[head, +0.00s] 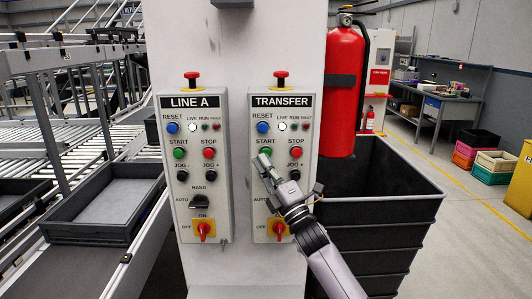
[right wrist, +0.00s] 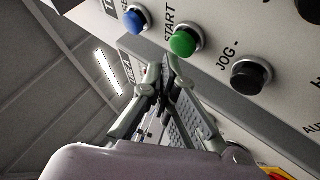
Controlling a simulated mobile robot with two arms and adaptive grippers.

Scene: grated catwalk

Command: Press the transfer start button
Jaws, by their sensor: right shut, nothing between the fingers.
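The grey TRANSFER panel (head: 308,140) is on the right of the pale column. Its green START button (head: 265,152) sits under the blue RESET button (head: 263,127) and left of the red STOP button (head: 296,153). My right gripper (head: 262,160) is shut and empty, its fingertips at the START button's lower edge. In the right wrist view the START button (right wrist: 185,42) shows just beyond the fingertips (right wrist: 162,70); I cannot tell if they touch it. The JOG- knob on the TRANSFER panel is hidden behind my gripper in the head view. My left gripper is not in view.
A similar LINE A panel (head: 220,150) hangs to the left on the same column. A red emergency button (head: 281,79) tops the TRANSFER panel. A red extinguisher (head: 342,95) and a dark bin (head: 410,185) stand at the right. A dark tray (head: 62,232) lies at the left.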

